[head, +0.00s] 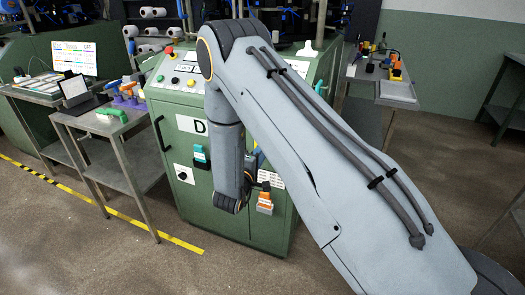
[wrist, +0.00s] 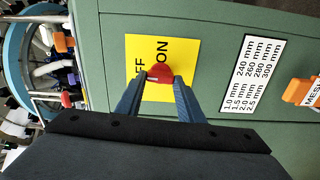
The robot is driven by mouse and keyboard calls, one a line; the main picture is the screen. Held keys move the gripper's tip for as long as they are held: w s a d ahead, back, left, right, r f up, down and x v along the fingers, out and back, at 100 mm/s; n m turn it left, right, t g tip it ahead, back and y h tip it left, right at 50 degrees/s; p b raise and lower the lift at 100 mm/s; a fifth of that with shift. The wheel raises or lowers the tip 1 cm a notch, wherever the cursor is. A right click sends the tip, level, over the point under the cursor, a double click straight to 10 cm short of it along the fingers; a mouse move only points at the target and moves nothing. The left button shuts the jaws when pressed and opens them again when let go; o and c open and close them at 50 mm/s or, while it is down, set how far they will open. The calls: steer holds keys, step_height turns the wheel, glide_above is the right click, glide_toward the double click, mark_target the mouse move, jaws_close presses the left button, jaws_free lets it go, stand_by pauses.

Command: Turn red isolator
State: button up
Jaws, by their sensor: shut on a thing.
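The red isolator (wrist: 160,71) sits on a yellow plate (wrist: 186,50) with "ON" and "OFF" lettering, on a green cabinet face in the wrist view. My gripper (wrist: 160,79) has its two blue fingers on either side of the red knob and is shut on it. The knob's lower part is hidden by the fingers. In the head view, my grey arm reaches down to the front of the green machine cabinet (head: 215,222), and it hides the isolator and my fingertips.
A white label of mm sizes (wrist: 251,73) and an orange item (wrist: 301,91) are on the cabinet right of the plate in the wrist view. In the head view, a side table (head: 90,122) stands left of the cabinet. Floor in front is clear.

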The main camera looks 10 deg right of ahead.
steer(key=shift+w+a+n, duration=0.1)
steer(key=shift+a+n, duration=0.05)
steer(key=shift+n, duration=0.35)
steer(key=o, duration=1)
steer(key=shift+o, duration=0.3)
steer(key=b+v, duration=0.1)
steer(key=v, duration=0.6)
steer(key=shift+s+a, duration=0.2)
steer(key=shift+s, duration=0.1)
